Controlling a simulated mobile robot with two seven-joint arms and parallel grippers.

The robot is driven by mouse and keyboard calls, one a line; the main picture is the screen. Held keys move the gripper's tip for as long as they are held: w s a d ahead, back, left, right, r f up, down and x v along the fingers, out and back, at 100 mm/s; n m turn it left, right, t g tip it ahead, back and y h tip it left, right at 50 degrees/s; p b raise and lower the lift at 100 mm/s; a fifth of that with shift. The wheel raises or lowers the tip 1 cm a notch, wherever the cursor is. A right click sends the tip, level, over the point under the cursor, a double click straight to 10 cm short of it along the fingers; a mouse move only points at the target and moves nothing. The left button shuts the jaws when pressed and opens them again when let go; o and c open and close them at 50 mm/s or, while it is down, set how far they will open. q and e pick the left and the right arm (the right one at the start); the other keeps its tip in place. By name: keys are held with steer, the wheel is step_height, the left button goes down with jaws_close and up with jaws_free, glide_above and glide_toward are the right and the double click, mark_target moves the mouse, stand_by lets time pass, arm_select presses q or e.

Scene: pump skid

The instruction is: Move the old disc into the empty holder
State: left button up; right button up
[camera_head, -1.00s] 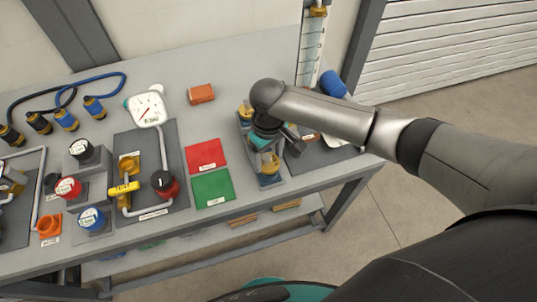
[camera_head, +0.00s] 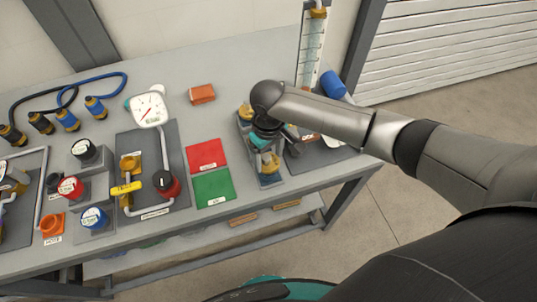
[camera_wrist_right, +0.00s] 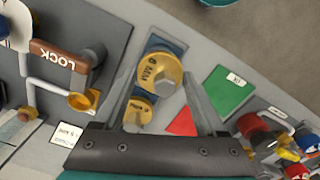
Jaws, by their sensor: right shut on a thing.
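My right gripper (camera_head: 265,147) is over the right part of the bench. In the right wrist view, its two fingers (camera_wrist_right: 168,78) are shut on a gold disc marked 8 MM (camera_wrist_right: 161,74), gripped at its sides. The disc is over a dark blue holder (camera_wrist_right: 166,45), which also shows in the head view (camera_head: 270,181). I cannot tell whether the disc touches it. A second, smaller-looking gold disc (camera_wrist_right: 138,113) sits nearer my palm, in the other holder. The arm hides part of the holders in the head view. My left gripper is out of view.
A red mat (camera_head: 206,155) and a green mat (camera_head: 213,188) lie bare to the left of the holders. A gauge (camera_head: 149,109), valves and a yellow lever (camera_head: 126,188) stand further left. A brown block (camera_head: 202,94) lies behind. The bench's front edge is close.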

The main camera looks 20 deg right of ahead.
steer(key=shift+f+b, duration=0.7)
steer(key=shift+f, duration=1)
steer(key=o, duration=1.5)
step_height(320, 180, up, 15)
steer(key=shift+r+p, duration=0.15)
steer(key=shift+p, duration=1)
